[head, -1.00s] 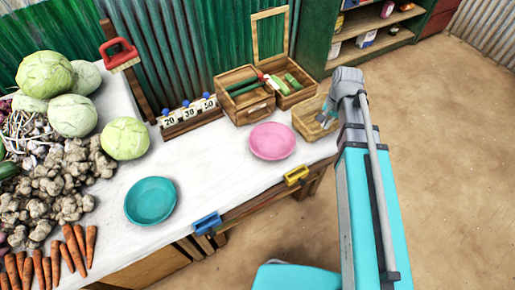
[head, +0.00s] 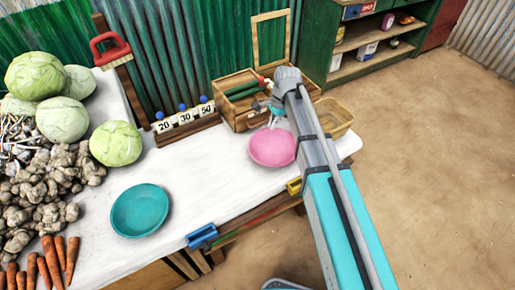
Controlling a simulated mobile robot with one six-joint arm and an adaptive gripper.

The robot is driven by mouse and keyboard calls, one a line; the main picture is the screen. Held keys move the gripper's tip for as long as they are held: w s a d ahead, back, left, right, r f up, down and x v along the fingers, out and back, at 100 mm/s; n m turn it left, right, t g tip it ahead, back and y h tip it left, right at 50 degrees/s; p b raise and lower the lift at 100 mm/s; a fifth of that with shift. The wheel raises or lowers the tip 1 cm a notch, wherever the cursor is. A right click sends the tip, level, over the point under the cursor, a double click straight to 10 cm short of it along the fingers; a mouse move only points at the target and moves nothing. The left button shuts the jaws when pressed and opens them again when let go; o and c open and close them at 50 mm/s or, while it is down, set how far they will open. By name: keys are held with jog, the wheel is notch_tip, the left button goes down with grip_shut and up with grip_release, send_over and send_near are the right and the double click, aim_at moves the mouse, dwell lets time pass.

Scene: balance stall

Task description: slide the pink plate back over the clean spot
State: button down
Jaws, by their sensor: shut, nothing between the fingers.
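The pink plate (head: 271,150) lies flat on the white-topped table (head: 200,175), near its right end. My gripper (head: 274,122) is shut and empty at the plate's far edge, partly hidden by my arm. I cannot tell whether the fingertips touch the plate or hover over it. No clean spot can be made out on the white top; part of the surface is hidden by the plate and my arm.
A teal plate (head: 139,210) lies to the left. Number blocks (head: 185,119) and an open wooden box (head: 238,112) stand behind. A basket (head: 336,116) sits at the right end. Cabbages (head: 61,117) and roots crowd the left. The table between the plates is clear.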

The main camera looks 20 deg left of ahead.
aim_at(256, 153)
jog(key=shift+f, duration=0.2)
jog(key=b+x, duration=0.9)
jog(key=b, duration=0.1)
jog(key=shift+f, duration=0.4)
jog(key=shift+s+a+r, duration=0.1)
jog(key=shift+s+a, duration=1.25)
jog(key=shift+s, duration=0.25)
